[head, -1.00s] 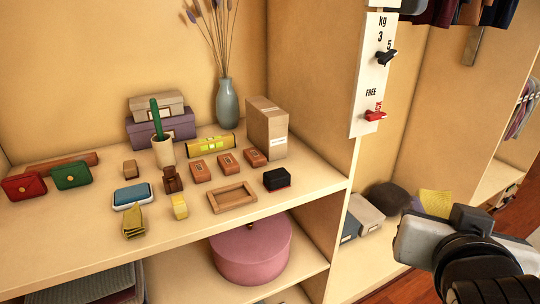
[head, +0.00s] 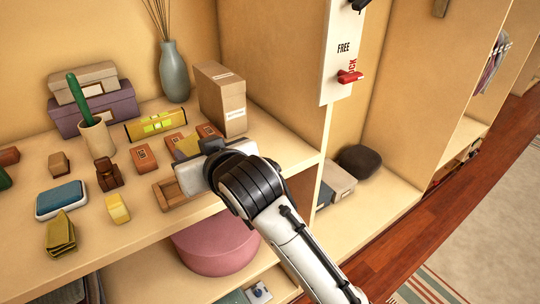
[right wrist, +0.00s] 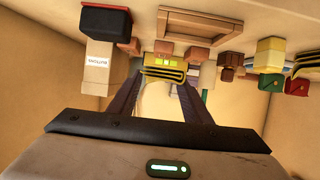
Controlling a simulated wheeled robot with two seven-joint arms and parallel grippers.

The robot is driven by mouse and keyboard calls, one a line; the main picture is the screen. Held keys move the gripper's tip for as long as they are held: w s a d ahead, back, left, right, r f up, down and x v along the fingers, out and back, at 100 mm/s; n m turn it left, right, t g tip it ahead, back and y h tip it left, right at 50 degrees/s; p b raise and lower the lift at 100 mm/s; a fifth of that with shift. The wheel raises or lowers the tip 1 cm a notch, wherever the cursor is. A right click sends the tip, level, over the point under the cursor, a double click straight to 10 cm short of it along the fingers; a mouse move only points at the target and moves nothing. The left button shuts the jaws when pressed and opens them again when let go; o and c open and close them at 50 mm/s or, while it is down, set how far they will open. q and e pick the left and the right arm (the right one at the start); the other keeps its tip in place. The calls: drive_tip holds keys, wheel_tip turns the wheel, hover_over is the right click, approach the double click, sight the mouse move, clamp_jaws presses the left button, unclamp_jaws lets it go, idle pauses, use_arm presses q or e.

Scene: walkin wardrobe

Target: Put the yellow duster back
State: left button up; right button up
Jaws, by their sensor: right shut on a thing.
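My right gripper (head: 192,158) is over the upper shelf, beside the wooden frame, and shut on the yellow duster (head: 186,147). In the right wrist view, the yellow duster (right wrist: 163,68) shows as a folded yellow cloth with dark lines, between the fingertips (right wrist: 162,82). The gripper hides much of it in the head view, and I cannot tell whether it touches the shelf. A similar folded olive-yellow cloth (head: 60,235) lies at the shelf's front left. My left gripper is not in view.
The wooden frame (head: 167,198) lies just left of my gripper. Brown blocks (head: 144,157), a yellow level (head: 155,125) and a tall cardboard box (head: 222,98) stand behind. A blue-topped box (head: 62,198) and yellow block (head: 117,208) are to the left. A shelf divider (head: 318,170) stands right.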

drive_tip(key=shift+w+a+f, duration=0.15)
drive_tip(key=shift+w, duration=0.1)
drive_tip(key=p, duration=0.2)
hover_over(276, 156)
drive_tip(key=shift+s+a+f, duration=0.15)
drive_tip(key=shift+a+f, duration=0.05)
drive_tip(key=shift+f, duration=0.65)
wheel_tip(276, 156, down, 5)
drive_tip(key=shift+d+f, duration=0.15)
drive_tip(key=shift+f, duration=0.2)
drive_tip(key=o, duration=1.1)
drive_tip(key=shift+o, duration=0.2)
